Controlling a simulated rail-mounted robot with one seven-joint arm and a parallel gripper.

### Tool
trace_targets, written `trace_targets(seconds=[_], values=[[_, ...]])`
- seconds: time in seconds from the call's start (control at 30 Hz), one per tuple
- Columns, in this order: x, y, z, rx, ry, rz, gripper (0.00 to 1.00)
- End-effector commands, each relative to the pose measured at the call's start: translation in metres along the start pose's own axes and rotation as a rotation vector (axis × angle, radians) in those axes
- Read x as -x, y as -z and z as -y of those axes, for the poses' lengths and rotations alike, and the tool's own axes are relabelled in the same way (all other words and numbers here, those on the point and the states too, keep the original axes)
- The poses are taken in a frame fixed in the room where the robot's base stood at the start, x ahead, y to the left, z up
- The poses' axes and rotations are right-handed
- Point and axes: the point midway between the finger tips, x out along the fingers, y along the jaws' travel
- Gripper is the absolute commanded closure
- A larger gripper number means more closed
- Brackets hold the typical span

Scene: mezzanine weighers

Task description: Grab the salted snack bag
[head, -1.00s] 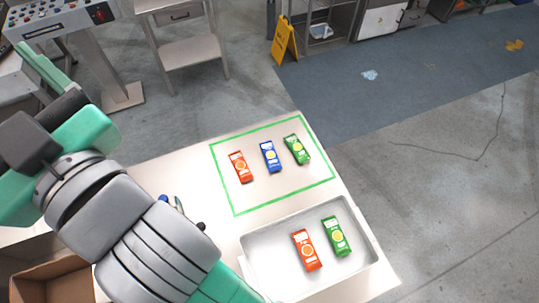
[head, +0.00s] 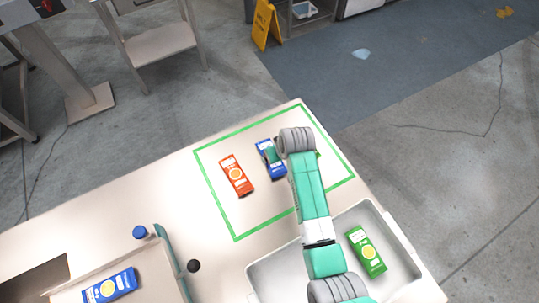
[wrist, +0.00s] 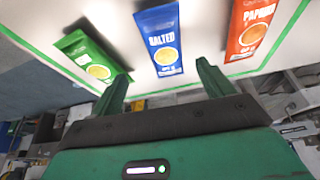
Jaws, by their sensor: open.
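The salted snack bag (wrist: 158,42) is blue with a yellow round print and reads "SALTED" in the wrist view. It lies flat inside the green outline, partly covered by my arm's end in the head view (head: 276,172). My gripper (wrist: 162,72) is open and empty, its two teal fingers pointing toward the blue bag, which shows between and beyond the tips. I cannot tell the exact height above it. The orange paprika bag (wrist: 249,28) lies to the right in the wrist view and to the left in the head view (head: 237,176). A green bag (wrist: 92,57) lies on the other side.
A pale tray (head: 400,236) holds a green bag (head: 366,250); my arm hides part of it. Another blue bag (head: 110,287) lies at the lower left. A blue round item (head: 140,232) and a dark knob (head: 194,266) are near it. The table's left part is clear.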

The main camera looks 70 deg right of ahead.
Motion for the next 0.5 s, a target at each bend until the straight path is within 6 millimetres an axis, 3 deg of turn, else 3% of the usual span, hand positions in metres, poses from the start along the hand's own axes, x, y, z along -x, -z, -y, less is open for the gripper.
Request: trace_targets(seconds=[0.33,0.5], values=[[-0.031,-0.002,0.003,0.001,0.000,-0.002,0.20],[-0.063,-0.008,0.009,0.000,0.000,-0.002,0.20]])
